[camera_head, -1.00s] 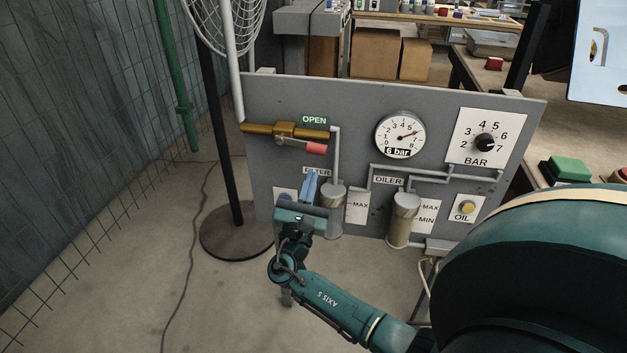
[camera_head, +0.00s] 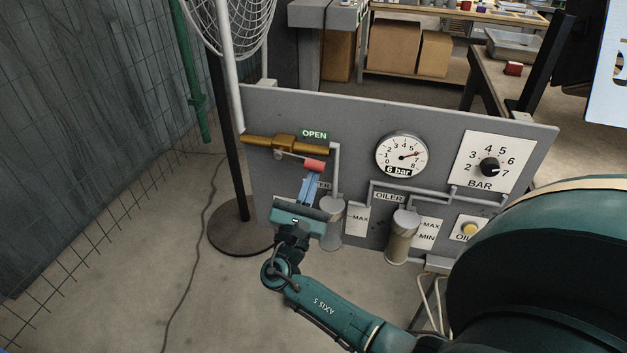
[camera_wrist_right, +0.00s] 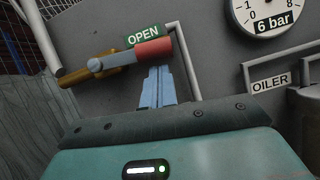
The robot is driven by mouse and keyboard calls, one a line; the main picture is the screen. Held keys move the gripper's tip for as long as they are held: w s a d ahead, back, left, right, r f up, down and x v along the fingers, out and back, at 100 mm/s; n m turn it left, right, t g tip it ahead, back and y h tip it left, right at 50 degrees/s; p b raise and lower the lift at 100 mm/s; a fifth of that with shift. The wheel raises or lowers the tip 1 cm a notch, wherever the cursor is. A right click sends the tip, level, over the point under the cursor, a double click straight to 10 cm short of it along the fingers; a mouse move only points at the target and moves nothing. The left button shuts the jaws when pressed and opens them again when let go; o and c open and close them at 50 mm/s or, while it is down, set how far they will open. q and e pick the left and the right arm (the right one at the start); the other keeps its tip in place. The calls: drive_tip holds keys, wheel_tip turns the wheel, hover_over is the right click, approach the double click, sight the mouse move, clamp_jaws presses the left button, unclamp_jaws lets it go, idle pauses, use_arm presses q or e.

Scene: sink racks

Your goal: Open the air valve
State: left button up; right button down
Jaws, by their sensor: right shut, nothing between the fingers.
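The air valve (camera_head: 284,142) is a brass body on a brass pipe at the upper left of the grey panel. Its lever ends in a red handle (camera_head: 314,165) and slants slightly down to the right, just below the green OPEN label (camera_head: 314,134). My right gripper (camera_head: 308,180) is shut and empty, with its blue fingertips just below the red handle. In the right wrist view the red handle (camera_wrist_right: 153,50) is above the fingertips (camera_wrist_right: 158,72); they look close, and I cannot tell if they touch. My left gripper is not in view.
The panel (camera_head: 350,110) also carries a pressure gauge (camera_head: 402,156), a BAR knob (camera_head: 489,167), an oiler cylinder (camera_head: 402,236) and a yellow OIL button (camera_head: 470,229). A mesh fence (camera_head: 80,230) stands at the left. The floor left of the panel is mostly clear.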

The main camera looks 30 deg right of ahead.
use_arm(q)
drive_tip(key=p, duration=0.3)
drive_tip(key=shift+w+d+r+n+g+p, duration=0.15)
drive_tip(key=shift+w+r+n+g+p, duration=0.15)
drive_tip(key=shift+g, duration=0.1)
use_arm(e)
wheel_tip(320, 180, up, 2)
drive_tip(key=n, duration=0.1)
drive_tip(key=n+t, duration=0.1)
drive_tip(key=shift+s+d+r+n+y, duration=0.15)
drive_tip(key=shift+n+y, duration=0.15)
drive_tip(key=shift+y, duration=0.1)
